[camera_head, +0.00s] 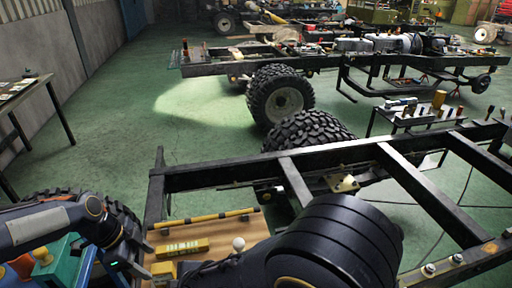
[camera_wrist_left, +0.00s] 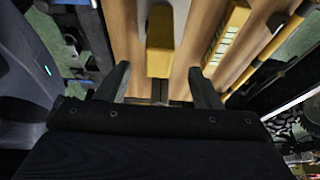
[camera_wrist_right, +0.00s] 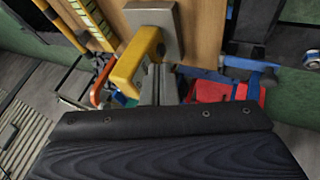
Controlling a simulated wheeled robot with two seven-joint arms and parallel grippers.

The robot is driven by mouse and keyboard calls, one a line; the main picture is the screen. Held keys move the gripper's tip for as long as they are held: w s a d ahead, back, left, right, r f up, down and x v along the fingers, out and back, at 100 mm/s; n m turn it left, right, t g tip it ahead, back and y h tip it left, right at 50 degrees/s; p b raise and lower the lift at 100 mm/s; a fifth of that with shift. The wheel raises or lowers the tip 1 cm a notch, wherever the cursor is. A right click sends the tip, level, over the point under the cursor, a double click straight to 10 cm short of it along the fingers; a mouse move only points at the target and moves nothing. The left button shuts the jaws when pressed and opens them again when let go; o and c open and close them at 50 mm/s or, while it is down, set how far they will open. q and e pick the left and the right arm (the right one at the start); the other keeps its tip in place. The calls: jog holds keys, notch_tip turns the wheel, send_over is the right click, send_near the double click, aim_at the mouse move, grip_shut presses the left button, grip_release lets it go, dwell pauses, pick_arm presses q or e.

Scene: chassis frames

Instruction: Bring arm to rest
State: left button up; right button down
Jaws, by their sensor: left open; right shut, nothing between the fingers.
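My left gripper (camera_head: 143,262) is low at the left of the head view, over the near end of a wooden board (camera_head: 230,228). In the left wrist view its two fingers (camera_wrist_left: 160,88) stand wide apart with nothing gripped; a yellow block (camera_wrist_left: 160,40) lies beyond the gap. The right gripper is not visible in the head view; my dark arm fills the bottom middle.
A black chassis frame (camera_head: 225,174) with tyres (camera_head: 308,132) spans the front. A yellow bar (camera_head: 208,218) and a yellow lettered block (camera_head: 183,248) lie on the board. A red item (camera_wrist_right: 220,91) is right of the right gripper. Green floor (camera_head: 120,125) is open at left.

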jog(key=w+d+r+m, duration=0.2)
jog(key=d+r+m, duration=0.35)
jog(key=d, duration=0.55)
jog(key=w+d+r+m, duration=0.1)
jog(key=d+r+m, duration=0.45)
jog(key=d, duration=0.55)
pick_arm(q)
jog(key=s+d+r+n+t, duration=0.2)
jog(key=s+d+r+n, duration=0.1)
jog(key=s+n, duration=0.5)
jog(key=s+d+r+n+t, duration=0.2)
jog(key=s+d+r+n, duration=0.2)
jog(key=s+r+n, duration=0.2)
jog(key=s+n, duration=0.2)
jog(key=n, duration=0.1)
jog(key=shift+t, duration=0.3)
pick_arm(e)
jog(key=s+d+r+m+t+h, duration=0.1)
jog(key=s+d+r+m+h, duration=0.1)
jog(key=s+d+m, duration=0.8)
jog(key=s+d+r, duration=0.1)
jog(key=s+d, duration=0.3)
jog(key=d, duration=0.3)
jog(key=shift+s+m, duration=0.25)
jog(key=shift+m, duration=0.05)
